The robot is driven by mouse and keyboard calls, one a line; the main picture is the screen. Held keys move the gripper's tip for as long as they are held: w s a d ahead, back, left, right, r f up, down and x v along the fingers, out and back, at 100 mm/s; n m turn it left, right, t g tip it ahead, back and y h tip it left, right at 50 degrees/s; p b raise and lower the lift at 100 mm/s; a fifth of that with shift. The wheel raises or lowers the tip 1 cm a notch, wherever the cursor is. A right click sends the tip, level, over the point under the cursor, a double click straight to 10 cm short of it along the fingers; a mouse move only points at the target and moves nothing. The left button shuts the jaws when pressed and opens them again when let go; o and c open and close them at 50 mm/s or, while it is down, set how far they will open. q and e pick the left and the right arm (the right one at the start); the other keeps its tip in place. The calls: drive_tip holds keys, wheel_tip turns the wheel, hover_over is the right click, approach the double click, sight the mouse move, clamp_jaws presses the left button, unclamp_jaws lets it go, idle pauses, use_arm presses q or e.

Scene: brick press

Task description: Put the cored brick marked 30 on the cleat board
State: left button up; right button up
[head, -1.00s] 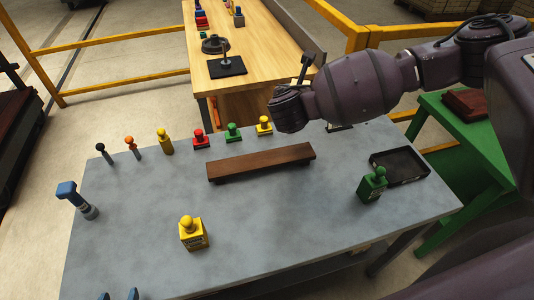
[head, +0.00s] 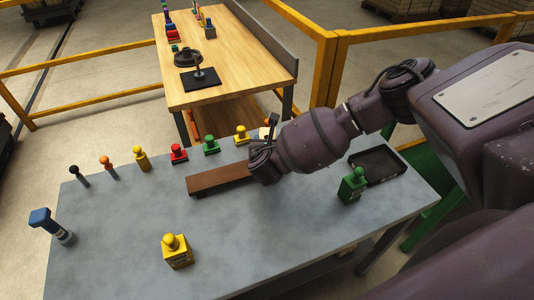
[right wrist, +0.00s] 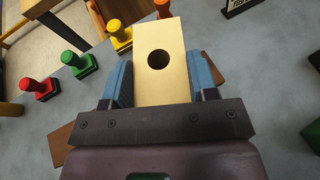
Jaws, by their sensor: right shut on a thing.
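My right gripper (right wrist: 160,85) is shut on a pale tan brick (right wrist: 160,98) with one round dark hole through its face. The blue fingers press on its two sides. No number shows on the face in view. In the head view the right wrist hides most of the brick. The cleat board (head: 222,179) is a long dark brown plank on the grey table, and my right gripper (head: 263,160) is over its right end. Brown parts of the board also show beside the gripper in the right wrist view (right wrist: 60,146). My left gripper is not in view.
Red (head: 179,154), green (head: 211,146) and yellow (head: 241,135) knobbed pieces stand behind the board. A green block (head: 352,186) and a black tray (head: 378,166) are at the right. A yellow block (head: 177,252) stands in front. The table between is clear.

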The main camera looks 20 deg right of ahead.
drive_tip(key=shift+f, duration=2.4)
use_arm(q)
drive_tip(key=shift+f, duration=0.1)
use_arm(e)
drive_tip(key=shift+f, duration=0.2)
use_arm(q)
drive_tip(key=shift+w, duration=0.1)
use_arm(e)
drive_tip(key=o, duration=0.9)
drive_tip(key=shift+r, duration=0.2)
drive_tip(key=v, duration=1.2)
